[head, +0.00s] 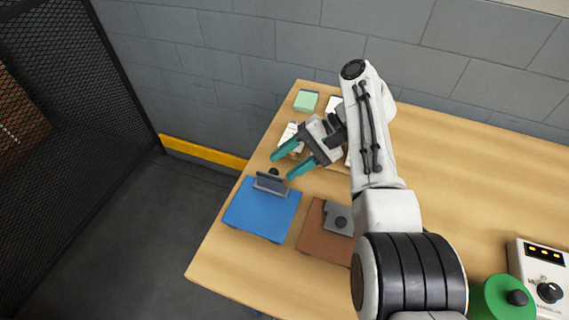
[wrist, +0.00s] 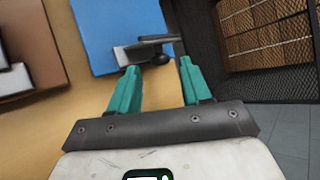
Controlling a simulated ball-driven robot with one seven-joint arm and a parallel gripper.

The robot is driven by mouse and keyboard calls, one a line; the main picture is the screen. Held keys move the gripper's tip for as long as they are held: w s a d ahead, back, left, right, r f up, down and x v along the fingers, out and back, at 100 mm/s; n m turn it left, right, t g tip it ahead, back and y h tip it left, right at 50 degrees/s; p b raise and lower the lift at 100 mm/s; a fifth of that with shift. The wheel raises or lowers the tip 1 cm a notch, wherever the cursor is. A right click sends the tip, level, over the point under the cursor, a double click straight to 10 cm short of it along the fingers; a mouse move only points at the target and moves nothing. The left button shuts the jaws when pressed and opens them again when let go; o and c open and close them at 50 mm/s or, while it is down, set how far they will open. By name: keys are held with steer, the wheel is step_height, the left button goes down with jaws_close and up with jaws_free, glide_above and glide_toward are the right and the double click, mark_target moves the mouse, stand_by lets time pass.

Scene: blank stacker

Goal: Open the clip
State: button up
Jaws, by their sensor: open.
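A blue board (head: 258,212) lies near the table's left edge, with a grey clip (head: 271,184) at its far edge and a dark knob (head: 273,171) beside the clip. My gripper (head: 283,166) is open and empty, its teal fingers pointing toward the clip. In the wrist view, the clip (wrist: 127,55) and its dark lever (wrist: 155,39) show just beyond the fingertips of my gripper (wrist: 158,67). The knob (wrist: 162,59) shows between the fingers there. I cannot tell whether a finger touches the clip.
A brown board (head: 312,238) with a grey plate (head: 336,212) and dark knob lies to the right. A green pad (head: 306,101) is at the back. A green cylinder (head: 496,300) and a white device (head: 537,272) stand front right. The table's left edge is close to the blue board.

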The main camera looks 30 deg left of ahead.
steer(key=b+v, duration=0.6)
steer(key=v, duration=0.3)
steer(key=shift+w+d+r, duration=0.1)
stand_by(0.3)
